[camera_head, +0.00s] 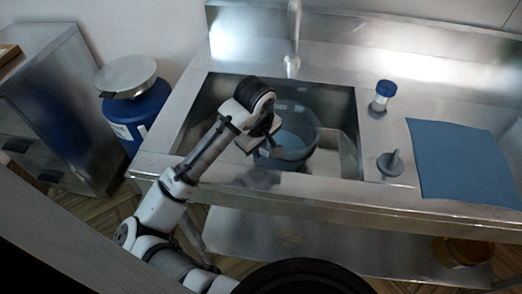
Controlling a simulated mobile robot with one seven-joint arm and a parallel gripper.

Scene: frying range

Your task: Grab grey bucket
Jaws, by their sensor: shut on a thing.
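The grey bucket (309,128) sits in the sink basin and looks translucent, with a bluish bottom. My arm reaches over the sink's front edge from the lower left. My gripper (270,148) is at the bucket's left side and shut on it. The fingertips are small and partly hidden by the wrist, so the exact grip point on the rim or wall cannot be made out. The bucket's left part is hidden behind my wrist.
Right of the basin are a blue-capped jar (381,97), a grey stopper-like object (391,163) and a blue mat (465,165). A blue drum (139,118) stands at left.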

